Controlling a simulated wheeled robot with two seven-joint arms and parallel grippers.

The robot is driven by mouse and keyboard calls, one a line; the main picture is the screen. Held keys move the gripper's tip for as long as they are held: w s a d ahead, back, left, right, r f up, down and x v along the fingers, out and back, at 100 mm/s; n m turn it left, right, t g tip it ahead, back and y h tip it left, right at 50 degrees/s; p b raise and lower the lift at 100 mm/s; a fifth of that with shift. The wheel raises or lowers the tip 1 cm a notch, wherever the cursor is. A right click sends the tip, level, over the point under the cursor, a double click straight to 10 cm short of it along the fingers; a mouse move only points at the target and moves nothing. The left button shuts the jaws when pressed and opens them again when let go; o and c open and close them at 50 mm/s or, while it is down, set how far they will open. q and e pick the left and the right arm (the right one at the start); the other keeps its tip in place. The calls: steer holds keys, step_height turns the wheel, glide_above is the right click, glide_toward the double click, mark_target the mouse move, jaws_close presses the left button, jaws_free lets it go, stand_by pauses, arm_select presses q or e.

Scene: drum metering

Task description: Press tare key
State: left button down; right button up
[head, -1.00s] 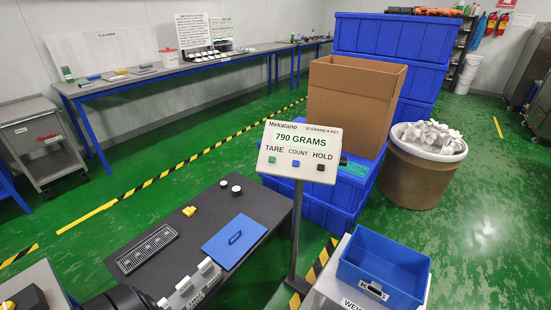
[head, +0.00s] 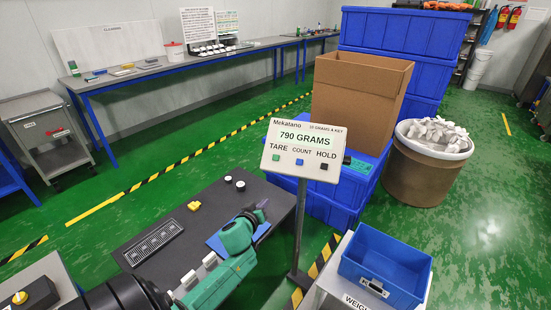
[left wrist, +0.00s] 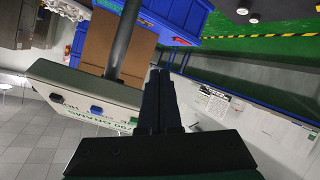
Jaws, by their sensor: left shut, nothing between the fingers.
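The indicator panel (head: 304,138) stands on a pole and reads 790 GRAMS. Its green TARE key (head: 276,157) is at the left, with the blue COUNT key (head: 299,162) and the black HOLD key (head: 324,167) to its right. My left gripper (head: 262,205) is shut and empty, over the dark table, below and left of the panel and apart from it. In the left wrist view the closed fingers (left wrist: 159,88) point past the tilted panel (left wrist: 78,88), with the green key (left wrist: 133,121) nearest them. My right gripper is not in view.
A blue bin (head: 385,263) sits on the weighing scale at the lower right. The dark table (head: 190,220) holds a blue plate, partly hidden by my arm, and small yellow and white items. A cardboard box (head: 357,92) and a brown drum (head: 425,180) stand behind the panel.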

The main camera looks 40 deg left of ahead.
mark_target(273, 159)
arm_select(q)
step_height(273, 159, up, 20)
steer(key=w+n+t+y, duration=0.1)
steer(key=w+n+t, duration=0.1)
steer(key=n+t, duration=0.1)
steer(key=shift+t, duration=0.6)
steer(key=shift+f, duration=0.15)
steer(key=w+f+b, duration=0.1)
steer(key=f+b, duration=0.1)
steer(key=w+a+f+b, duration=0.1)
steer(key=w+b, duration=0.1)
steer(key=w+f+b, duration=0.1)
steer(key=f+b, duration=0.1)
steer(key=shift+w+a+f, duration=0.35)
steer(key=shift+w+a, duration=0.05)
steer(key=shift+w+a+f+b, duration=0.1)
steer(key=shift+w+f+b, duration=0.15)
steer(key=shift+w+b, duration=0.2)
